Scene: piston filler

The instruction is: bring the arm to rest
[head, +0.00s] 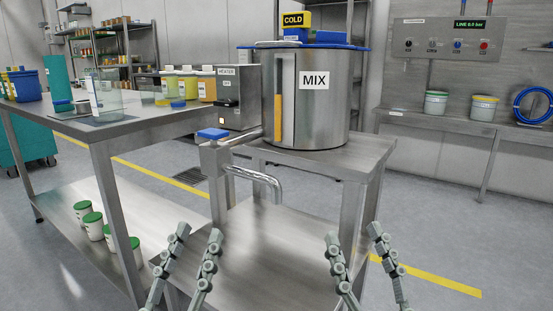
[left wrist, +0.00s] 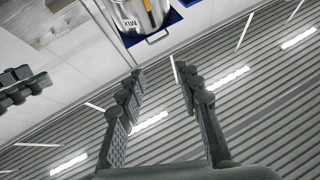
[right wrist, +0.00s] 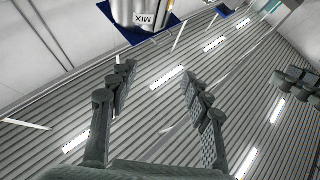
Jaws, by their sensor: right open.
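My left gripper (head: 197,234) is at the lower middle of the head view, its two jointed fingers apart and nothing between them. It also shows open and empty in the left wrist view (left wrist: 157,70). My right gripper (head: 354,236) is further right at the same height, fingers apart and empty. It shows open in the right wrist view (right wrist: 158,72) too. Both grippers appear in front of the steel stand and touch nothing that I can see. The task names no other object.
A steel MIX tank (head: 345,110) with a valve and bent spout (head: 262,178) stands ahead on a stand (head: 375,153). A steel table (head: 130,127) with jars is at left; green-lidded tubs (head: 93,226) sit on its lower shelf. A control panel (head: 440,40) hangs back right. Floor at right is clear.

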